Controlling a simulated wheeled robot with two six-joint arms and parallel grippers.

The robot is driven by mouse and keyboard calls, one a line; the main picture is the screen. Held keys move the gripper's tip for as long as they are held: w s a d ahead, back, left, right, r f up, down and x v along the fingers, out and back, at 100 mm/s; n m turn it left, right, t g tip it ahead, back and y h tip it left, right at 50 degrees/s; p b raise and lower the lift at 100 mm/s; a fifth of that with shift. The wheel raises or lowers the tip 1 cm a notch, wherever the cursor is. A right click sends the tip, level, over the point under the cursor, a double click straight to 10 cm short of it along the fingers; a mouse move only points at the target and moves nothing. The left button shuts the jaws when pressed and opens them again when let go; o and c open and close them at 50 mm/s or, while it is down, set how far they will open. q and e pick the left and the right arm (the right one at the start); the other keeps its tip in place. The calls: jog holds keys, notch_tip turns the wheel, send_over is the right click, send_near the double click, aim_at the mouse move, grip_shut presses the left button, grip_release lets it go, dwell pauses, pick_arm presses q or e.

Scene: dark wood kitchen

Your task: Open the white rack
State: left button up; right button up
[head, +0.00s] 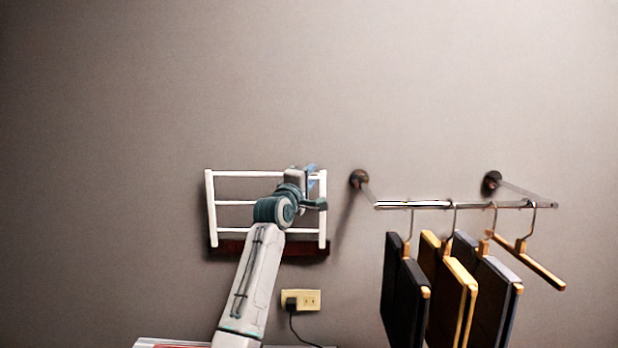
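The white rack (211,207) is a frame of white bars on the wall, left of centre in the head view. It looks upright and flat against the wall, above a dark red-brown base strip (228,248). My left arm reaches up in front of its right half. My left gripper (307,178) is at the rack's upper right corner, by the top bar. The wrist hides part of the bars, and I cannot tell whether the fingers touch or grip the rack. My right gripper is not in view.
A metal wall rail (415,205) sticks out to the right of the rack, with several hangers and dark folded items (406,290) on it. A wall socket (300,300) with a plugged-in black cord is below the rack. The wall above is clear.

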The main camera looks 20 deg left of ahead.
pick_arm(q)
jog(key=shift+c, duration=0.2)
jog(key=shift+r, duration=0.1)
grip_shut()
jog(key=shift+s, duration=0.1)
